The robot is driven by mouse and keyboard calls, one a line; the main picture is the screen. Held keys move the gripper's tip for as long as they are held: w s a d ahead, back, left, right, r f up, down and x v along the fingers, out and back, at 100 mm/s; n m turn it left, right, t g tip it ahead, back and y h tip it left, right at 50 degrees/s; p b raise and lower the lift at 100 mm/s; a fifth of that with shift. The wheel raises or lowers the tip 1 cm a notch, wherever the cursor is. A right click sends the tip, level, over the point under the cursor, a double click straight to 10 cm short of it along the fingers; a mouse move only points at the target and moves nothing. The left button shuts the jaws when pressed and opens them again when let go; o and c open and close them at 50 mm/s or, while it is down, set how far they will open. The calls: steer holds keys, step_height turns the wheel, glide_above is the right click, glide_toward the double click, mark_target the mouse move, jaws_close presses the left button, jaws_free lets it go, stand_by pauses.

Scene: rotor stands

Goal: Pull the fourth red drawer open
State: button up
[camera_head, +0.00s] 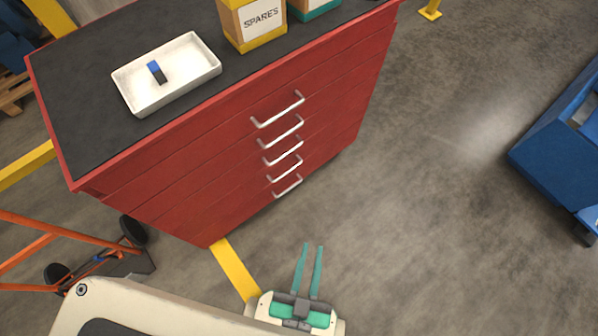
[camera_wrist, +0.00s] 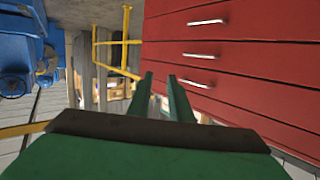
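The red cabinet (camera_head: 205,165) has several stacked drawers with silver bar handles, all flush and closed in the head view. The handle of the fourth drawer from the top (camera_head: 285,172) is second from the bottom. My gripper (camera_head: 313,245) is in front of the cabinet at the bottom of the head view, apart from every handle. Its two green fingers are parted with nothing between them. In the wrist view my gripper (camera_wrist: 160,75) points past the left edge of the red drawer fronts (camera_wrist: 250,65). Three handles show there; I cannot tell which drawers they belong to.
A white tray (camera_head: 190,80) with a small blue and black item and a SPARES box (camera_head: 252,25) stand on the cabinet top. An orange-framed cart (camera_head: 100,265) is at lower left, a blue object (camera_head: 560,150) at right. Floor right of the gripper is clear.

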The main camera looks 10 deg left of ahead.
steer(key=w+a+f+m+t+y, duration=0.1)
steer(key=w+a+f+m+t, duration=0.2)
steer(key=w+f, duration=0.65)
steer(key=m+g+h, duration=0.4)
steer(key=m+h, duration=0.2)
steer(key=m, duration=0.6)
glide_toward(287, 172)
steer(key=x, duration=0.9)
steer(key=shift+a+f, duration=0.1)
steer(key=shift+f, duration=0.2)
steer(key=shift+w+f, duration=0.15)
steer(key=shift+w, duration=0.2)
steer(key=shift+w+d, duration=0.1)
steer(key=shift+d, duration=0.2)
steer(key=shift+a, duration=0.1)
jaws_close()
